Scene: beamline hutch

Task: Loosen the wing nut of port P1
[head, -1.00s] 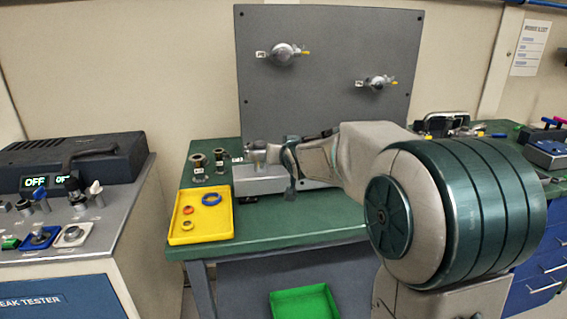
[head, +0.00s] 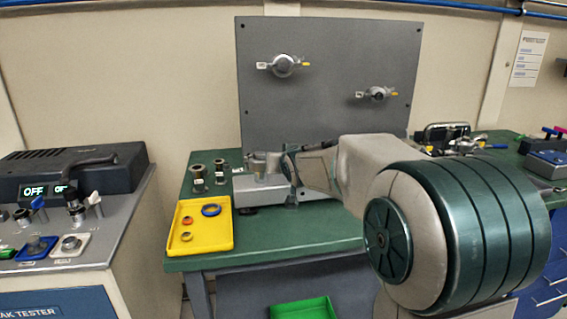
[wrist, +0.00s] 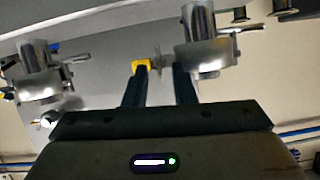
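The grey panel (head: 330,120) carries two metal ports, an upper-left one (head: 283,65) and a lower-right one (head: 377,94), each with a yellow-tipped part on its right. Their labels are too small to read, so I cannot tell which is P1. Lower ports (head: 258,160) stand on a grey block beside my gripper, partly hidden by it. In the wrist view, a clamped port (wrist: 205,52) is at right and another (wrist: 38,78) at left. My gripper (wrist: 160,72) has its fingers apart. A yellow piece (wrist: 141,66) is at the left fingertip, and a small winged metal part (wrist: 160,58) lies between or beyond the tips.
A yellow tray (head: 222,240) with several rings lies on the green bench, with metal fittings (head: 198,177) behind it. A leak tester (head: 75,180) stands at left. A green bin (head: 303,309) is below the bench. My arm covers the bench's right-centre.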

